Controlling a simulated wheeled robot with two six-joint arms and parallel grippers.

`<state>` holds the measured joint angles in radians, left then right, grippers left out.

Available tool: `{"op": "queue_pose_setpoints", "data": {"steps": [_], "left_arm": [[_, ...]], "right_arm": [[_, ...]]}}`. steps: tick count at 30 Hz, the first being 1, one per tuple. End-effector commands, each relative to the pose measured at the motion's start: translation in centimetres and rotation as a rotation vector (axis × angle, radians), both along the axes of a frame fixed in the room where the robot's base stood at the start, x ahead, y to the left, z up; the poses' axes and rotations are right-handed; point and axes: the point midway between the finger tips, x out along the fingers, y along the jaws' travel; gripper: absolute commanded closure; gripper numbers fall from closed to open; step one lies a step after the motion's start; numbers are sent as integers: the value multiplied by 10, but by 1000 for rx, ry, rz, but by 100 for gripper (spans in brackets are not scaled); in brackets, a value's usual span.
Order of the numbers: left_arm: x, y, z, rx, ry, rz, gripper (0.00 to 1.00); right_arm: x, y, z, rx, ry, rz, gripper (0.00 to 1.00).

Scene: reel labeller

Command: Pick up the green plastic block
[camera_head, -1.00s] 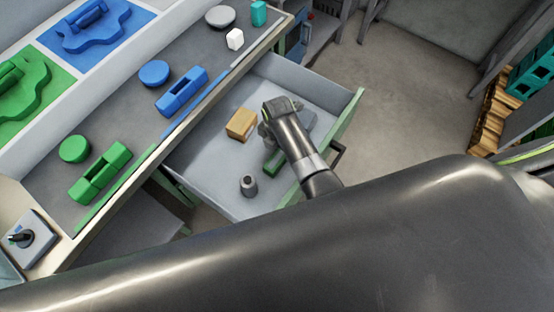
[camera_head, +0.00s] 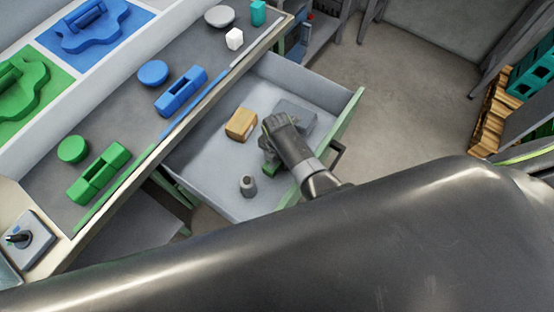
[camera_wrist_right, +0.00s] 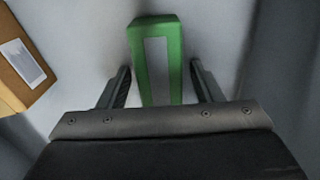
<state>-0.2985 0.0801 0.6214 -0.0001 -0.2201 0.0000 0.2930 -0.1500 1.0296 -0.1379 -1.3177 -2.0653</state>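The green plastic block (camera_wrist_right: 156,35) lies in the open drawer, and in the right wrist view it stands between the fingers of my right gripper (camera_wrist_right: 160,85). A pale grey strip runs along its top. Gaps show on both sides between the block and the fingers, so the gripper is open around its near part. In the head view my right gripper (camera_head: 268,153) points down into the drawer, and only a bit of the green block (camera_head: 270,169) shows below it. My left gripper is not in view.
The drawer (camera_head: 205,168) also holds a cardboard box (camera_head: 241,125), a small grey cylinder (camera_head: 248,186) and a grey block (camera_head: 296,115) close beside my right gripper. The counter (camera_head: 125,128) to the left carries green and blue parts. Drawer walls surround the gripper.

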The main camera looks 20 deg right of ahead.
Motion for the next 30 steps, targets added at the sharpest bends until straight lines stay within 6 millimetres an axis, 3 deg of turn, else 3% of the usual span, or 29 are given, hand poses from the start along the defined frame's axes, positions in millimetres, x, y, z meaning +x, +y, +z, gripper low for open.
{"op": "queue_pose_setpoints", "data": {"steps": [2, 10, 22, 30], "left_arm": [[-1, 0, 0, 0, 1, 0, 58], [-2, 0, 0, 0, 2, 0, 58], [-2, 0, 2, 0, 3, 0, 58], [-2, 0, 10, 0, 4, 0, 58]], "right_arm": [[0, 0, 0, 0, 0, 0, 52], [0, 0, 0, -1, 1, 0, 87], [1, 0, 7, 0, -1, 0, 88], [1, 1, 43, 1, -4, 0, 88]]}}
